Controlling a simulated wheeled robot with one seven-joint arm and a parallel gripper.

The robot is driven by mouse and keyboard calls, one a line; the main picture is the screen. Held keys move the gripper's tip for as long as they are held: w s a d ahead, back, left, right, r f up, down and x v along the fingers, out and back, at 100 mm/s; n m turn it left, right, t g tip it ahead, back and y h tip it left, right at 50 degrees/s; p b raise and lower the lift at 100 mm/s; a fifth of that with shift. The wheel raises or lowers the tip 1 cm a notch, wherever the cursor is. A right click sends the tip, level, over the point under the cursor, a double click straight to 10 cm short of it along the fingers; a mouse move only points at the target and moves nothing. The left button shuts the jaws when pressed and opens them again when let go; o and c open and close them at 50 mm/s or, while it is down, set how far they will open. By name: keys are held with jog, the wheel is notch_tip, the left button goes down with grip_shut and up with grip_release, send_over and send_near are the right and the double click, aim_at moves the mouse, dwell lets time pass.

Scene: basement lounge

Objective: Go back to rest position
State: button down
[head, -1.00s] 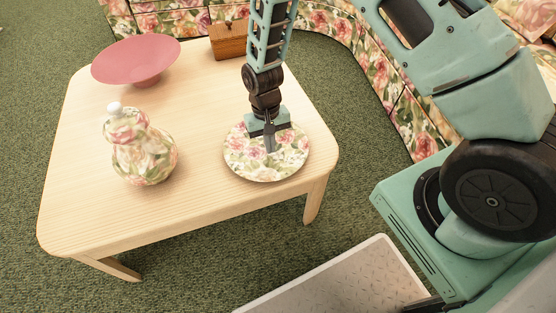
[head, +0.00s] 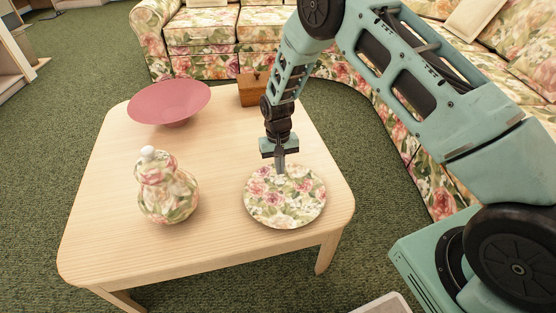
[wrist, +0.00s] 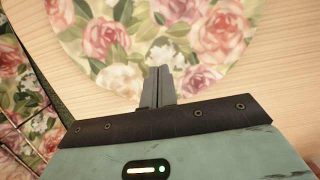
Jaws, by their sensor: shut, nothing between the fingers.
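My gripper (head: 280,166) is shut and empty. It points down over the far edge of the floral plate (head: 285,205), which lies flat on the light wooden table. In the wrist view the closed fingers (wrist: 158,86) show in front of the plate's floral surface (wrist: 215,45). I cannot tell the exact gap between the fingertips and the plate.
On the table (head: 215,235) stand a floral jar (head: 167,190) with a white knob at left, a pink bowl (head: 168,100) at the back left and a wooden box (head: 252,88) at the back. Floral sofas (head: 205,40) curve behind and right.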

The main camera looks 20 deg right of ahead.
jog(key=shift+w+d, duration=0.1)
jog(key=shift+w, duration=1)
jog(key=s+a+r+n, duration=0.1)
jog(key=s+a+r, duration=0.35)
jog(key=r, duration=0.25)
jog(key=s+a+r+n+y, duration=0.1)
jog(key=s+a+r+n, duration=0.15)
jog(key=s+r, duration=0.35)
jog(key=s+a+r+n, duration=0.1)
jog(key=s+a+r, duration=0.25)
jog(key=r, duration=0.45)
jog(key=s+d+r+n+t, duration=0.15)
jog(key=s+r, duration=0.35)
jog(key=s, duration=0.6)
jog(key=s+d+r+n, duration=0.1)
jog(key=s+r+n, duration=0.25)
jog(key=s, duration=0.65)
notch_tip(320, 180, up, 27)
jog(key=p, duration=2.6)
jog(key=shift+a+f+m+h, duration=0.15)
jog(key=shift+m+h, duration=0.15)
jog(key=shift+m, duration=0.05)
